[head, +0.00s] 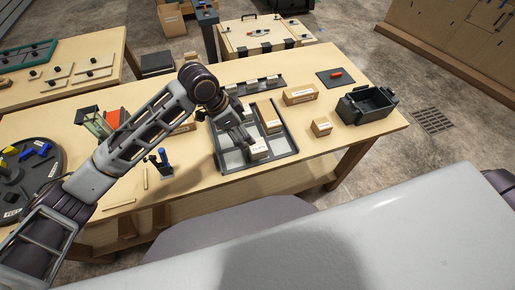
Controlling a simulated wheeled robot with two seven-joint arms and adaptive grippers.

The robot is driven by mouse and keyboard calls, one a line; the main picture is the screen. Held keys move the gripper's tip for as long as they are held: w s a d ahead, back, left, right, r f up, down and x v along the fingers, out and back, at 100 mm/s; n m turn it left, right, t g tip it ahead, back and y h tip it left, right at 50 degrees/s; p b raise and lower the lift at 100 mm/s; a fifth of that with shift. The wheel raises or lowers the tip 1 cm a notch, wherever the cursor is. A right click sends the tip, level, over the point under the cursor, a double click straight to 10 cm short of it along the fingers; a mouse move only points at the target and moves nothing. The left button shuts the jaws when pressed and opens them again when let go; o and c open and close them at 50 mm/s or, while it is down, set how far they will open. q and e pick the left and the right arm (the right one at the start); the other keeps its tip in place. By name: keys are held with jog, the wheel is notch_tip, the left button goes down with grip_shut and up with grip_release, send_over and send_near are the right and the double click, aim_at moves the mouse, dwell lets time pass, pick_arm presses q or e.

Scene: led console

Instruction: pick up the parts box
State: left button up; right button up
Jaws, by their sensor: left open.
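Several small labelled cardboard boxes are on the table; the labels are too small to read, so I cannot tell for sure which is the parts box. One box (260,152) lies at the front of a dark-rimmed tray (221,160), right below my left gripper. My left gripper (247,141) points down over the tray, open, with its fingertips at or just behind this box; I cannot tell if they touch it. Another box (271,127) stands further back in the tray. My right gripper is out of view.
Right of the tray are a long box (300,95), a small box (321,127) and a dark open bin (365,105). A dark mat (336,77) holds a red item. A round dark turntable (30,180) is at far left. My left arm crosses the table's left half.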

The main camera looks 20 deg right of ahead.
aim_at(257, 145)
pick_arm(q)
jog(key=shift+x, duration=3.6)
jog(key=shift+s+d+f, duration=0.1)
jog(key=shift+d, duration=0.05)
jog(key=shift+p+x, duration=0.55)
jog(key=shift+x, duration=1.9)
jog(key=shift+d, duration=0.2)
jog(key=c, duration=1.1)
